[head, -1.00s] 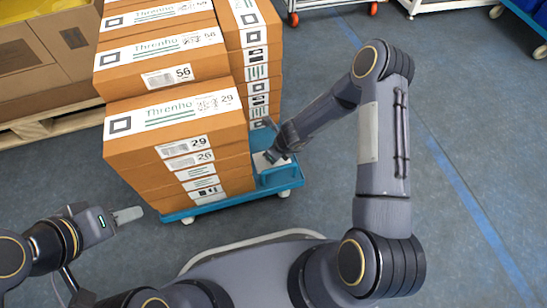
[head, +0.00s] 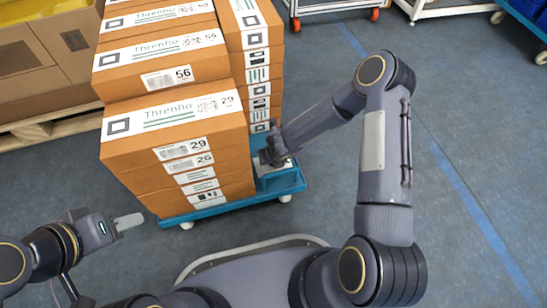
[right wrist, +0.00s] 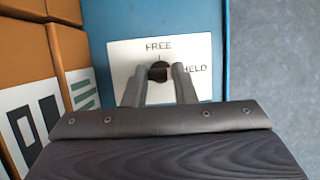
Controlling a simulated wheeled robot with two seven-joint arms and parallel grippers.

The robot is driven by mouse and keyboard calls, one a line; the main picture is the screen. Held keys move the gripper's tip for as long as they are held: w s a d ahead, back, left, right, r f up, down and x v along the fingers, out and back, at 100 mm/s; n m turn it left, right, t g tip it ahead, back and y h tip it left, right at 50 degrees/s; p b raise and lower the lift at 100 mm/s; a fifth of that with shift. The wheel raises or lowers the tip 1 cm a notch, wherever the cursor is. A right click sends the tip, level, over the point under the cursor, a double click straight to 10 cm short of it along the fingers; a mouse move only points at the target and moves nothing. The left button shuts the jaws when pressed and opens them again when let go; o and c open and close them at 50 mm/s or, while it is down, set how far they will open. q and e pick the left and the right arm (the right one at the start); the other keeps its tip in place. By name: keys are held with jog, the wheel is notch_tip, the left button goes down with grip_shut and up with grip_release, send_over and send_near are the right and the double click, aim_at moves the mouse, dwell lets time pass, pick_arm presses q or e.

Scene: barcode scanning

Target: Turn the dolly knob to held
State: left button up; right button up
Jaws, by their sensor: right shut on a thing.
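The dolly (head: 288,185) is blue and stands on the floor under stacked brown cartons. On its blue top (right wrist: 150,18) is a white plate (right wrist: 126,52) printed FREE at the upper edge and HELD at the right. The dark round knob (right wrist: 159,70) sits in the middle of the plate. My right gripper (right wrist: 159,72) is shut on the knob, one finger on each side; the fingers hide part of the plate. In the head view my right gripper (head: 272,155) is low beside the cartons. My left gripper (head: 128,220) is empty, left of the dolly; its finger gap does not show.
Cartons (head: 175,143) are stacked close to the left of my right gripper. A wooden pallet with big boxes (head: 45,130) stands at the left. Wheeled carts (head: 330,6) are at the top. The floor (head: 470,150) to the right is clear.

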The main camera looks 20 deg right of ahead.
dwell(0.3)
jog(key=o, duration=1)
jog(key=p+v, duration=0.3)
jog(key=v, duration=0.4)
jog(key=shift+s+r+p, duration=0.15)
jog(key=shift+r+p, duration=0.2)
jog(key=shift+r, duration=0.05)
